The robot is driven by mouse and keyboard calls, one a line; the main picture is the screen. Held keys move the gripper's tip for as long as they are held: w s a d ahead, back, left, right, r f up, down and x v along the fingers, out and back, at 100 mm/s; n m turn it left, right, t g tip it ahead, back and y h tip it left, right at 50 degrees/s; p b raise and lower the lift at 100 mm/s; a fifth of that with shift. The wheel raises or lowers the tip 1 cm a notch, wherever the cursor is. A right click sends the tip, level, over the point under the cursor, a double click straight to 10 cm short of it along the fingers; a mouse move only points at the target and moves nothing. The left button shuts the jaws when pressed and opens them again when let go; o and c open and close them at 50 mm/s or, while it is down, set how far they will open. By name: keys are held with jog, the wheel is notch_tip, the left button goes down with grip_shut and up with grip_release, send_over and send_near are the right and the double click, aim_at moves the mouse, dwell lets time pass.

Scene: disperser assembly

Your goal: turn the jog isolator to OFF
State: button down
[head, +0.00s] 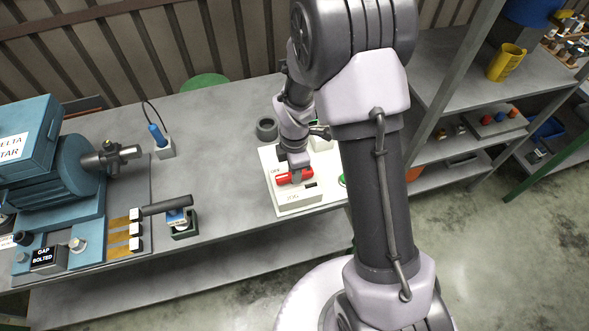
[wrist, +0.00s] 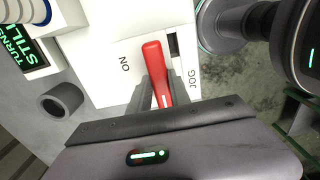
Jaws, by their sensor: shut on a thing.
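The jog isolator is a white box (head: 298,200) on the bench with a red handle (head: 282,179) on its top. In the wrist view the white box (wrist: 118,35) carries the printed words ON, left of the red handle (wrist: 154,60), and JOG, to its right. A dark slot lies beside the handle. My gripper (head: 296,172) is over the box and shut on the red handle. In the wrist view its fingers (wrist: 160,98) stand on both sides of the handle. No OFF label is readable, and part of the box top is hidden by my gripper.
A dark ring (head: 266,129) stands just behind the box; a green-lit display (wrist: 22,58) is near it. A blue motor (head: 70,175), a small dark holder (head: 184,228) and a blue-handled tool (head: 157,135) are to the left. Bare bench lies between.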

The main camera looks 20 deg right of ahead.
dwell(0.4)
jog(key=c, duration=1.2)
grip_release()
jog(key=shift+r, duration=0.15)
notch_tip(320, 180, up, 17)
jog(key=p, duration=0.5)
jog(key=shift+r, duration=0.1)
